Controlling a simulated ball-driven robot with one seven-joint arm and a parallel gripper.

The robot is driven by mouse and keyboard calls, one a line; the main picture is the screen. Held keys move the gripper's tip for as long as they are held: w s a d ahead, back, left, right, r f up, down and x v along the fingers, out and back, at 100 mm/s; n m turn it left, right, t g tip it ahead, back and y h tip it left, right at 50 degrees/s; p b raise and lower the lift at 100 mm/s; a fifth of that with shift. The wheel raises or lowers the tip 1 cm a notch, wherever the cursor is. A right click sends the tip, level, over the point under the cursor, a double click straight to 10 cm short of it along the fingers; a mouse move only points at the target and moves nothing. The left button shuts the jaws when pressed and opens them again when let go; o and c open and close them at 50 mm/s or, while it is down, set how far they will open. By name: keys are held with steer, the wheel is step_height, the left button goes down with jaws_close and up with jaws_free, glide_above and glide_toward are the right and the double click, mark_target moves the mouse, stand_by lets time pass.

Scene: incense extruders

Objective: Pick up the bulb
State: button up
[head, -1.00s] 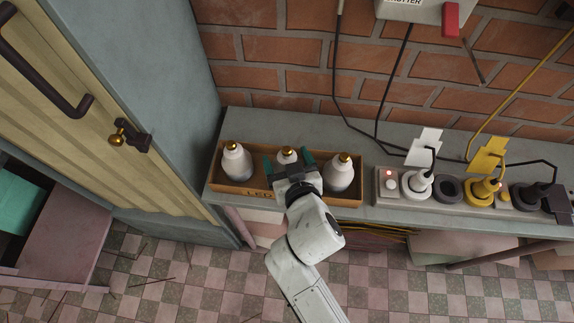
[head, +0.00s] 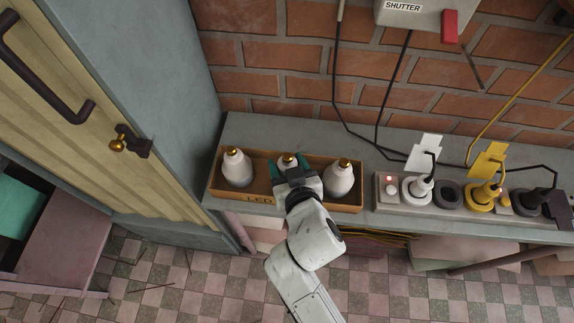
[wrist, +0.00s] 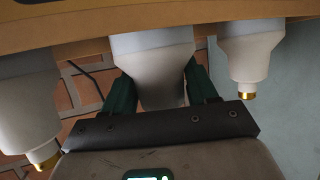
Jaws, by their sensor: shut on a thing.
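Three white bulbs with gold caps stand in a wooden tray (head: 348,206) marked LED on the grey shelf. They are the left bulb (head: 237,168), the middle bulb (head: 288,160) and the right bulb (head: 339,180). My gripper (head: 290,165) is down at the middle of the tray, with its green fingers on both sides of the middle bulb. In the wrist view the middle bulb (wrist: 155,65) sits between the fingers, and my gripper (wrist: 158,85) is shut on it. Its cap is hidden there. The bulb still appears to be within the tray.
A power strip (head: 383,206) with white, black and yellow plugs lies on the shelf (head: 245,127) to the right. Cables hang down the brick wall behind. A door (head: 55,120) with a dark handle stands at the left.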

step_height(320, 180, up, 2)
steer(key=shift+c, duration=0.8)
steer(key=s+d+r, duration=0.7)
steer(key=s+r, duration=0.3)
steer(key=s, duration=0.2)
steer(key=shift+d+r, duration=0.25)
steer(key=shift+r, duration=0.05)
steer(key=shift+w, duration=0.1)
